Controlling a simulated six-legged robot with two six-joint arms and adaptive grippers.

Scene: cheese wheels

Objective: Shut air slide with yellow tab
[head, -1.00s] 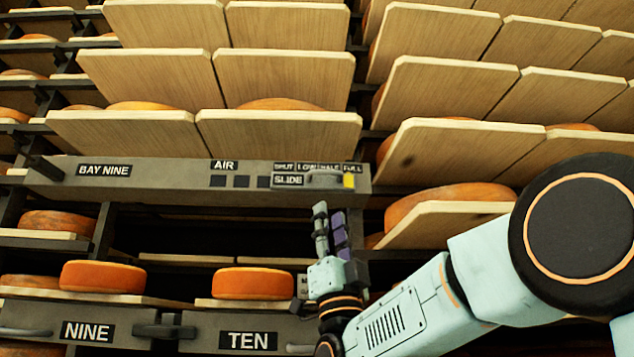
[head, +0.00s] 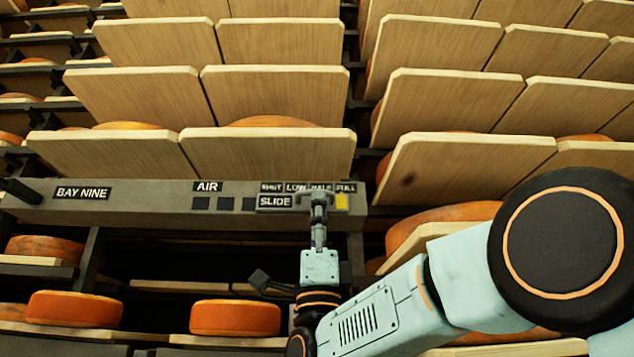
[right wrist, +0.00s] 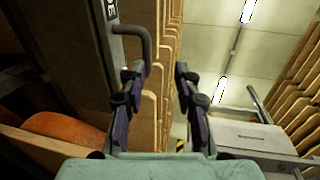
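The air slide (head: 274,202) sits on the grey BAY NINE rail, under a scale marked SHUT, LOW, HALF and FULL. Its yellow tab (head: 342,202) is under FULL, at the right end. The slide's grey bar handle is partly covered by my gripper in the head view; a bar handle (right wrist: 146,42) shows in the right wrist view, close to the left-hand finger. My right gripper (head: 318,197) is upright in front of the handle, just left of the yellow tab. Its fingers (right wrist: 157,72) are apart with nothing clearly between them. My left gripper is not in view.
Wooden boards with orange cheese wheels fill the racks above and to the right. Below the rail, orange wheels (head: 235,317) stand on a lower shelf. A dark open gap (head: 190,262) lies under the rail. A tilted board with a wheel (head: 440,217) is close to the right.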

